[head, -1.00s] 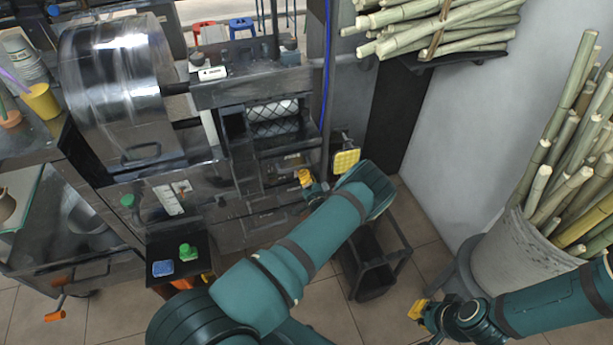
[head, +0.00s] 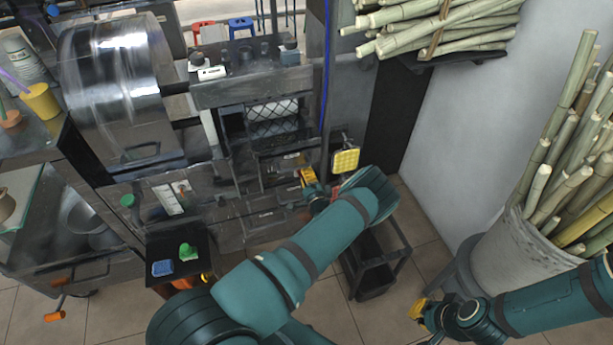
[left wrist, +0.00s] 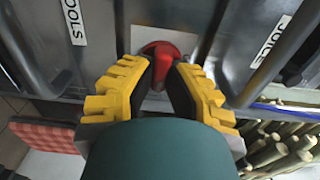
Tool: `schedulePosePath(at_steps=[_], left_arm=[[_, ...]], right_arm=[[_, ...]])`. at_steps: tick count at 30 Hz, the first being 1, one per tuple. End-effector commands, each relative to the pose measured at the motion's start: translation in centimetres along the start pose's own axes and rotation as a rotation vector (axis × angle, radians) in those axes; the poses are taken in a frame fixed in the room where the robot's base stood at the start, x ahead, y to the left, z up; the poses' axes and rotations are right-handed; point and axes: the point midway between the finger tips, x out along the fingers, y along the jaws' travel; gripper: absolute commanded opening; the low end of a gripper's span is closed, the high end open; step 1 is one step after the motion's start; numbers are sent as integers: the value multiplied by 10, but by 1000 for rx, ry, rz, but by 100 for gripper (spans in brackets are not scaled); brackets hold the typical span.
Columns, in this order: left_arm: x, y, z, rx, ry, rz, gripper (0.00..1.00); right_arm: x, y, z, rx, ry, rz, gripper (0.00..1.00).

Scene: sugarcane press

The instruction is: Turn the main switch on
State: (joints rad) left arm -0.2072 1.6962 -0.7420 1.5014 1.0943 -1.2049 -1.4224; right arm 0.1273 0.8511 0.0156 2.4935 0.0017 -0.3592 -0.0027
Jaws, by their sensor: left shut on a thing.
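The main switch appears as a red knob (left wrist: 160,50) on a light plate in the left wrist view, on the grey metal front of the machine. My left gripper (left wrist: 170,75) has its yellow-backed fingers on either side of the knob and is shut on it. In the head view my left gripper (head: 310,180) is at the lower right of the press, and the knob cannot be made out there. My right gripper (head: 420,308) is low on the right, away from the machine; its finger gap is not clear.
A yellow pad (head: 345,160) sticks out just right of my left gripper. A dark open cart (head: 372,285) stands below my left arm. A bin of sugarcane (head: 510,250) stands at the right. Green and blue items lie on a small black shelf (head: 205,245).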

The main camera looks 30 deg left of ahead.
Motion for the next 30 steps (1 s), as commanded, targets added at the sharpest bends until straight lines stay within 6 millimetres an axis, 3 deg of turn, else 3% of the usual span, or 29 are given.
schedulePosePath(at_steps=[8, 9, 10, 11, 23, 30], left_arm=[[1, -2, 0, 0, -1, -4, 0], [1, -2, 0, 0, -1, -4, 31], [1, -2, 0, 0, -1, -3, 41], [1, -1, 0, 0, -1, -3, 46], [-6, 0, 0, -1, 1, 0, 46], [-46, 0, -1, 1, 2, 1, 46]], right_arm=[[0, 0, 0, 0, 0, 0, 0], [0, 0, 0, 0, 0, 0, 0], [0, 0, 0, 0, 0, 0, 0], [0, 0, 0, 0, 0, 0, 0], [0, 0, 0, 0, 0, 0, 0], [0, 0, 0, 0, 0, 0, 0]])
